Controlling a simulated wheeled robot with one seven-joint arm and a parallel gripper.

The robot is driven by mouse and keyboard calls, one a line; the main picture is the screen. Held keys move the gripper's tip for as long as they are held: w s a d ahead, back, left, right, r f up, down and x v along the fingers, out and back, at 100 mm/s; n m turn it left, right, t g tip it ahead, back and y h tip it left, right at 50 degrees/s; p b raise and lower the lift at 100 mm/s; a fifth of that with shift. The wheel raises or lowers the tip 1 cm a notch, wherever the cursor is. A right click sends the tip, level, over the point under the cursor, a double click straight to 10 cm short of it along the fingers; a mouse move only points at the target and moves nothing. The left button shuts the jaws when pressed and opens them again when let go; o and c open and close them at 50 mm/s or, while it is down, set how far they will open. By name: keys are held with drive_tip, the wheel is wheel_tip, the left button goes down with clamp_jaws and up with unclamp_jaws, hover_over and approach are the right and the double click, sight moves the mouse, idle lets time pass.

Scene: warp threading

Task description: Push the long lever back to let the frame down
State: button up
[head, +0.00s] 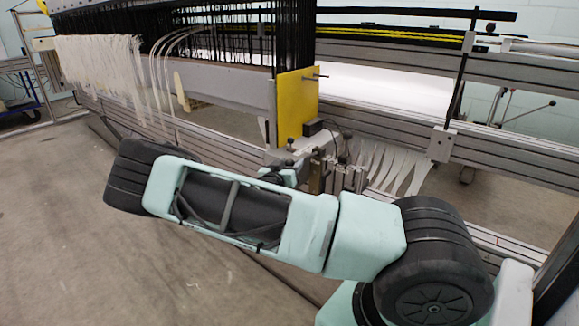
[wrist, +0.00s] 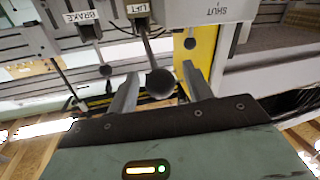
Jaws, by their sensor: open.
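In the wrist view, my gripper (wrist: 160,72) is open, one finger on each side of a dark lever with a round ball knob (wrist: 160,83). Its shaft runs up to a plate marked LIFT (wrist: 138,9). The knob lies between the fingers in the picture; whether either finger touches it I cannot tell. A thinner lever with a small knob (wrist: 105,70) hangs under the BRAKE label (wrist: 80,16). In the head view, my arm crosses in front of the loom, and the gripper and levers are largely hidden or too small to tell apart.
A grey plate marked SHUT (wrist: 212,12) and another small knob (wrist: 190,43) are close to the right finger. In the head view, a yellow panel (head: 297,105) stands beside the loom beam (head: 230,104). White threads (head: 98,62) hang at left. Floor (head: 60,200) is clear.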

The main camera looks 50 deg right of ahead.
clamp_jaws()
drive_tip(key=shift+d+r+y+p, duration=0.15)
drive_tip(key=shift+r+y+p, duration=0.15)
drive_tip(key=shift+r+p, duration=0.6)
drive_tip(key=d+r+m+g+y+p, duration=0.1)
drive_tip(key=d+r+y+p, duration=0.45)
drive_tip(key=r+p, duration=0.5)
drive_tip(key=w+d+r+m+g+y+p, duration=0.1)
drive_tip(key=d+r+y+p, duration=0.2)
drive_tip(key=d+y+p, duration=0.4)
drive_tip(key=shift+w+d+y, duration=0.2)
drive_tip(key=shift+d+y, duration=0.35)
drive_tip(key=shift+d, duration=2.2)
unclamp_jaws()
drive_tip(key=shift+d, duration=0.1)
